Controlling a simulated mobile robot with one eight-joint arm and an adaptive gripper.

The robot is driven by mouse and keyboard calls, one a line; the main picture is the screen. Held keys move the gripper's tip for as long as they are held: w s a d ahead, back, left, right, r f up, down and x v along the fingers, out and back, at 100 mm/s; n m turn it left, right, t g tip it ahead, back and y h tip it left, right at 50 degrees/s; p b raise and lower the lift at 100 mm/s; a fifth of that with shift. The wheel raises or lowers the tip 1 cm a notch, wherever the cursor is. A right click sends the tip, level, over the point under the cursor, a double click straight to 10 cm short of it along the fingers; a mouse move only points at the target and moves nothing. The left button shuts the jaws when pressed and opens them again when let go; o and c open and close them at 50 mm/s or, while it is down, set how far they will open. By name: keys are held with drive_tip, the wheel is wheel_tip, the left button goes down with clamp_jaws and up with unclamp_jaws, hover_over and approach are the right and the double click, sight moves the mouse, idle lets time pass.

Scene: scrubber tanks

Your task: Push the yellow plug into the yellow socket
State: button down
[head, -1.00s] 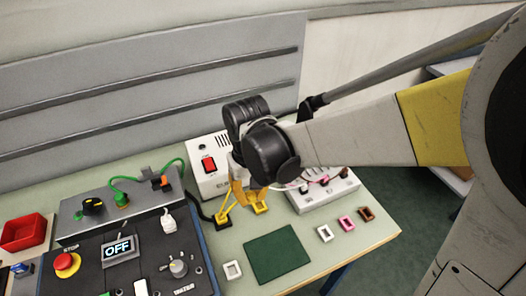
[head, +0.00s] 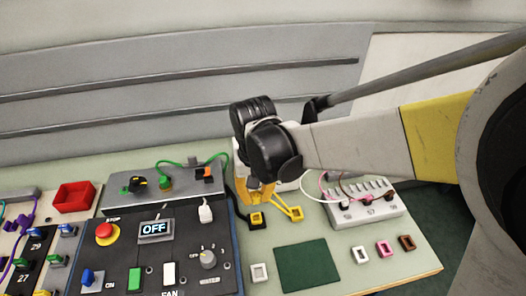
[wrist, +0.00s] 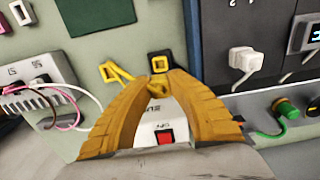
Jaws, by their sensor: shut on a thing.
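My gripper (head: 258,200) points down at the table, and its orange-yellow fingers (wrist: 158,82) are shut on the yellow plug (wrist: 156,90), which is mostly hidden between them. A black block with a yellow square face, which I take for the yellow socket (head: 257,219), sits just by the fingertips. It also shows in the wrist view (wrist: 160,62), just beyond the tips. Whether the plug touches it cannot be told. A yellow hollow block (head: 296,213) lies to its right, with a thin yellow strip running back toward the fingers.
A white box with a red switch (wrist: 165,136) stands behind the gripper. A control panel (head: 160,250) is at left. A white terminal unit (head: 365,208) with pink and dark leads is at right. White, pink and brown hollow blocks and a green mat (head: 308,269) lie in front.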

drive_tip(key=shift+f, duration=0.1)
drive_tip(key=b, duration=0.5)
hover_over(257, 220)
drive_tip(key=shift+f, duration=3.2)
drive_tip(key=shift+f, duration=0.15)
drive_tip(key=shift+f+b, duration=0.85)
drive_tip(key=shift+f, duration=0.05)
drive_tip(key=c, duration=0.7)
unclamp_jaws()
drive_tip(key=shift+r, duration=0.1)
wheel_tip(257, 220, up, 8)
drive_tip(key=p, duration=0.6)
drive_tip(key=shift+r+p, duration=0.2)
drive_tip(key=shift+p, duration=0.15)
